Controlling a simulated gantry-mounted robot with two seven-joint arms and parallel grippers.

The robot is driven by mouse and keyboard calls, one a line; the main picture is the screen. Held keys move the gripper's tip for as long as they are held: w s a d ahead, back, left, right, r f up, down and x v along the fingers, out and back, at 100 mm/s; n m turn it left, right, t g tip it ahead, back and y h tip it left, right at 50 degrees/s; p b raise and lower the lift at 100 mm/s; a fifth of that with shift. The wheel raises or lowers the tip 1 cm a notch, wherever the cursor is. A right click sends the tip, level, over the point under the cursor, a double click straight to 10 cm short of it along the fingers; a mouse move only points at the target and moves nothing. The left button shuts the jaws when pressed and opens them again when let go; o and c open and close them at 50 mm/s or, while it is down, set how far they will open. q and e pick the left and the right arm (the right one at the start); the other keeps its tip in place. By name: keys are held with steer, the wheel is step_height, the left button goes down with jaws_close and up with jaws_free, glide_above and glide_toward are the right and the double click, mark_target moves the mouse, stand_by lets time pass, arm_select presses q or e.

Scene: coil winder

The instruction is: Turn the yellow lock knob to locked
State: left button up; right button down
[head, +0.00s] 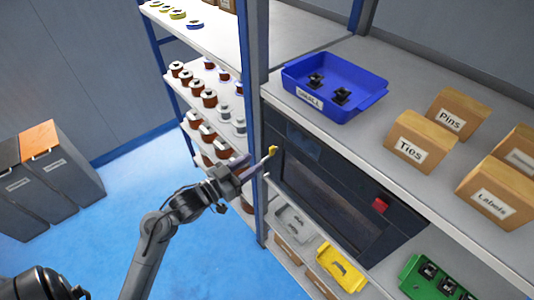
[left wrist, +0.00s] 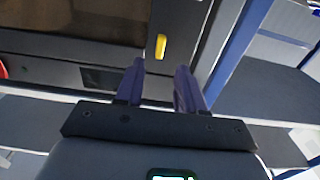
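The yellow lock knob (head: 272,150) is a small bar on the upper left corner of the dark winder's front (head: 330,190). In the left wrist view the yellow knob (left wrist: 161,46) stands upright on a dark panel strip. My left gripper (head: 257,160) is in front of the knob, with its fingers pointing at it. In the left wrist view my left gripper (left wrist: 160,66) is open and empty, fingers apart. The knob shows just beyond the fingertips, between their lines, and appears clear of both. My right gripper is not in view.
A red button (head: 380,205) is on the winder's right side. A blue upright (head: 258,100) stands close left of the knob. A blue tray (head: 300,92) with black parts and several labelled boxes (head: 421,142) sit on the shelf above. Spools fill the left rack.

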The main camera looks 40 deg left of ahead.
mark_target(270, 152)
arm_select(q)
steer(key=shift+w+d, duration=0.2)
steer(key=shift+w, duration=0.95)
steer(key=shift+w+d, duration=0.15)
steer(key=shift+w, duration=1)
steer(key=shift+w+d, duration=0.2)
steer(key=shift+w, duration=0.95)
steer(key=shift+c, duration=0.4)
jaws_close()
